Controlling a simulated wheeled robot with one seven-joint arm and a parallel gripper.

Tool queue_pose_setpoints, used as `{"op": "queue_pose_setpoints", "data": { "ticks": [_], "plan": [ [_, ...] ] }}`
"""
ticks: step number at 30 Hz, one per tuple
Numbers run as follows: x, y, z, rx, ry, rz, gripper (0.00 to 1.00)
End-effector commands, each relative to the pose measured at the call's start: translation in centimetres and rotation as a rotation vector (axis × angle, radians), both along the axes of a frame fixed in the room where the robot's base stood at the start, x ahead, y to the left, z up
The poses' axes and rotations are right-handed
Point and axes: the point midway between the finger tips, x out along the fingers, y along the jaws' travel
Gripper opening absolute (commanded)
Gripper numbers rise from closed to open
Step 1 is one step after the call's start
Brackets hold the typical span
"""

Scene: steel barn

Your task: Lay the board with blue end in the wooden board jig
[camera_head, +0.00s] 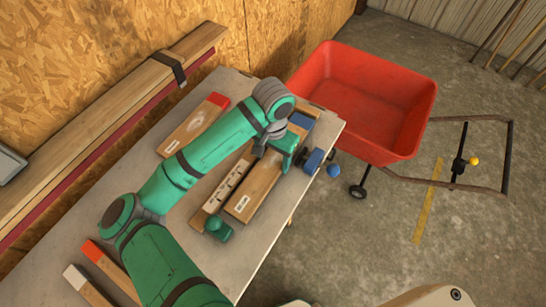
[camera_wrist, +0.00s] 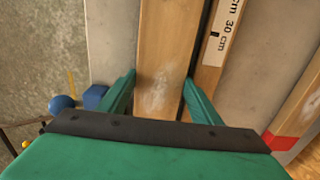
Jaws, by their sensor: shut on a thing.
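The board with the blue end (camera_head: 253,193) is bare wood with a small label near its front. Its blue end (camera_head: 302,120) shows just beyond my gripper (camera_head: 284,150). In the wrist view the board (camera_wrist: 166,60) runs between the two fingers of my gripper (camera_wrist: 160,92), which is shut on it. The wooden board jig (camera_head: 222,187) shows as a strip with a measuring scale along the board's left side. In the wrist view this scale strip (camera_wrist: 221,40) lies right of the board, with a narrow dark gap between. I cannot tell whether the board rests fully down.
A red-ended board (camera_head: 192,127) lies left on the table (camera_head: 262,250). An orange-ended board (camera_head: 108,266) and a white-ended one (camera_head: 86,286) lie at the front left. A red cart (camera_head: 360,100) stands beyond the right edge. A blue block (camera_head: 314,160) is near that edge.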

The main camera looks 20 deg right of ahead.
Motion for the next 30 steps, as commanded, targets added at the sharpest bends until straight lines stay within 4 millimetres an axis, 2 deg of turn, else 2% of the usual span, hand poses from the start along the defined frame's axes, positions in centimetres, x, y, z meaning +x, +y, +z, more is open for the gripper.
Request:
{"op": "queue_pose_setpoints", "data": {
  "ticks": [9,10,12,30],
  "plan": [
    [0.02,0.02,-0.52,-0.001,-0.001,0.001,0.22],
    [0.04,0.02,-0.49,0.000,-0.001,0.001,0.65],
    [0.05,0.02,-0.48,0.000,-0.001,0.001,0.80],
    [0.34,0.29,-0.39,0.005,-0.006,0.008,0.80]
  ]
}}
